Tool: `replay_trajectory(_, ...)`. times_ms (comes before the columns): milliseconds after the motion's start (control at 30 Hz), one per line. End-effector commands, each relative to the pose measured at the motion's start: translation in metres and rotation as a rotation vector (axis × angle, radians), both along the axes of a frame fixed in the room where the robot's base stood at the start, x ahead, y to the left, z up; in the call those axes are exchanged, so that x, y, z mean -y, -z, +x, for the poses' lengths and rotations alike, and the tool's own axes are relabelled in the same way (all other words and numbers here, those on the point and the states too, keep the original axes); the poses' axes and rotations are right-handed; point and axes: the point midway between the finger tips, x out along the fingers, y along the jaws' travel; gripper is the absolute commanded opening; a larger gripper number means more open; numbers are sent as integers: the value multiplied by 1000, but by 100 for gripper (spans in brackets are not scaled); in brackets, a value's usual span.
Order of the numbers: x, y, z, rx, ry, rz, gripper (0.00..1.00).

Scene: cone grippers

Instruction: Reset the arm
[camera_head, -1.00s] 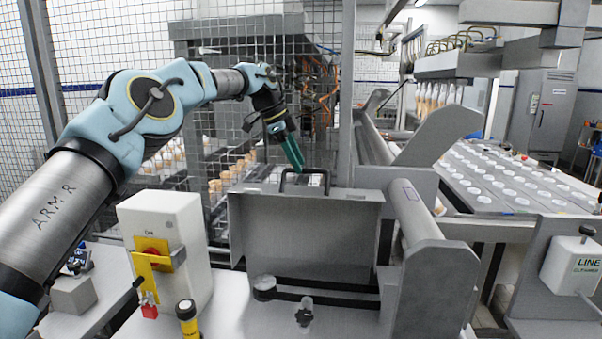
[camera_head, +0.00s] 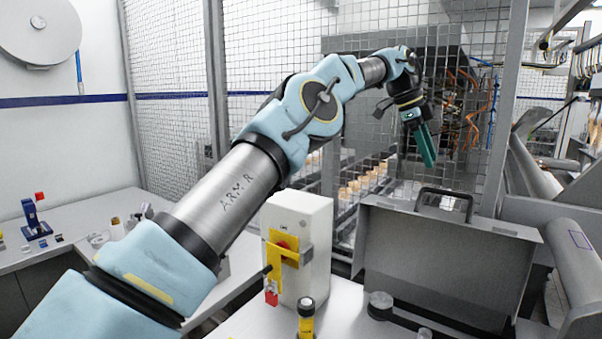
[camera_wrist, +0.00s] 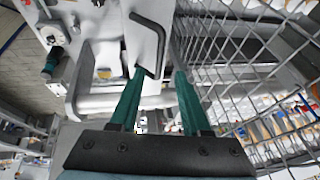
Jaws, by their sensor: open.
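My arm (camera_head: 236,190) reaches up from the lower left of the head view and bends over toward the middle right. My gripper (camera_head: 429,160) hangs at its end with green fingers pointing down. It is in front of the wire mesh, above and a little left of the black handle on the grey metal cover. In the wrist view my gripper (camera_wrist: 158,72) shows two green fingers spread apart with nothing held between them. A dark bent handle (camera_wrist: 148,40) appears by the left fingertip there; I cannot tell whether they touch.
The grey cover (camera_head: 440,260) with its black handle (camera_head: 444,203) stands below my gripper. A white switch box (camera_head: 310,225) with a red and yellow switch is left of it. Wire mesh (camera_head: 280,60) is close behind the arm. A side bench (camera_head: 75,225) holds small items.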

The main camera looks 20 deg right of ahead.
Motion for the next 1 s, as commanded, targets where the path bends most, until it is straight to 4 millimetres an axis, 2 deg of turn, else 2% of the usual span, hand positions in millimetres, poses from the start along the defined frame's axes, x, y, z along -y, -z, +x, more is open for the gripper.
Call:
replay_trajectory(167,-3,0,4,4,-21,6,47)
replay_trajectory(267,-15,1,16,14,-92,28,47)
replay_trajectory(367,-38,8,36,26,-221,66,47)
replay_trajectory(467,-73,19,61,32,-389,106,47)
replay_trajectory(667,-168,50,108,27,-761,170,47)
replay_trajectory(767,-228,67,125,13,-964,196,47)
replay_trajectory(800,-253,74,130,4,-1047,204,47)
replay_trajectory(867,-293,85,135,-9,-1175,214,47)
replay_trajectory(1000,-390,109,133,-52,-1484,225,47)
